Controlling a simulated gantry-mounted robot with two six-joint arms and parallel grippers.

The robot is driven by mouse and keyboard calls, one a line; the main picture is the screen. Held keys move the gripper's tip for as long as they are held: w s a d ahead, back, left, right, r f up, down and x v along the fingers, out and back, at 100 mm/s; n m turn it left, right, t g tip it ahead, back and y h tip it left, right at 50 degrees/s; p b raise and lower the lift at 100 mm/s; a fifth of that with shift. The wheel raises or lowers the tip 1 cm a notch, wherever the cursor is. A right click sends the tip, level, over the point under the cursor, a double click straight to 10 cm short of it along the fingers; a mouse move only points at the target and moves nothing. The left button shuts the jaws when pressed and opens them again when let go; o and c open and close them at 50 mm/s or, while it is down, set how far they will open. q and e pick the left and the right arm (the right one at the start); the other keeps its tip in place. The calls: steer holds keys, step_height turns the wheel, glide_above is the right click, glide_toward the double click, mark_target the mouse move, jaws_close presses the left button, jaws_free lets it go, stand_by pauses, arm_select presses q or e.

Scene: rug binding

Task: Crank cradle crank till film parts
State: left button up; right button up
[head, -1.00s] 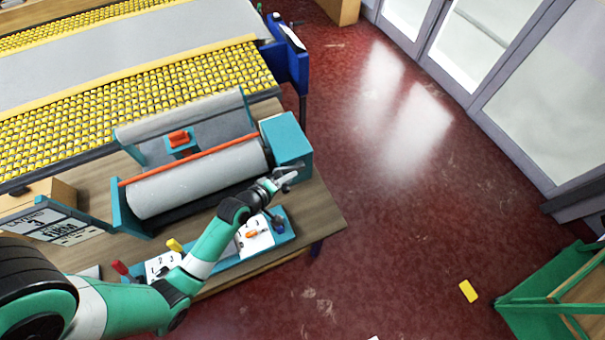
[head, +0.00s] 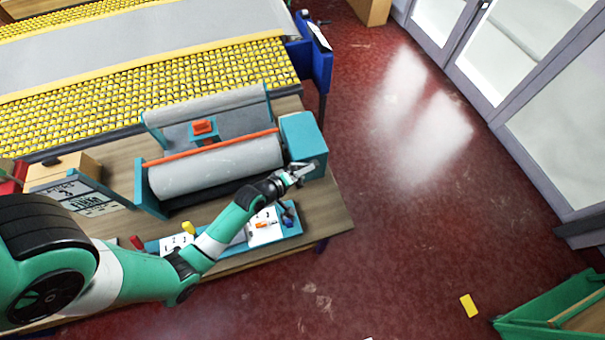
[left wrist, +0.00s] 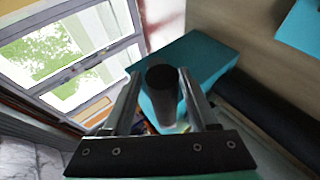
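The teal cradle (head: 150,200) holds a grey roll (head: 215,166) on the wooden bench. A teal housing (head: 304,144) is at its right end; it also shows in the left wrist view (left wrist: 205,58). My left gripper (head: 306,171) is at the housing's front side. In the left wrist view, a dark cylindrical knob (left wrist: 163,90), seemingly the crank handle, stands between the two fingers (left wrist: 160,100). Whether both fingers press on it is unclear. The rest of the crank is hidden. A grey sheet (head: 235,110) rises behind the roll. My right gripper is out of view.
A teal tray with white cards (head: 265,228) lies in front of the cradle, under my left arm. A yellow-studded table (head: 200,85) stands behind. A wooden box (head: 62,170) is at left. Red floor at right is mostly clear, with a yellow piece (head: 468,305).

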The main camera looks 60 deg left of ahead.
arm_select(q)
steer(key=shift+s+f, duration=0.1)
steer(key=p+v, duration=0.2)
steer(key=v, duration=0.9)
steer(key=shift+s, duration=0.25)
stand_by(0.5)
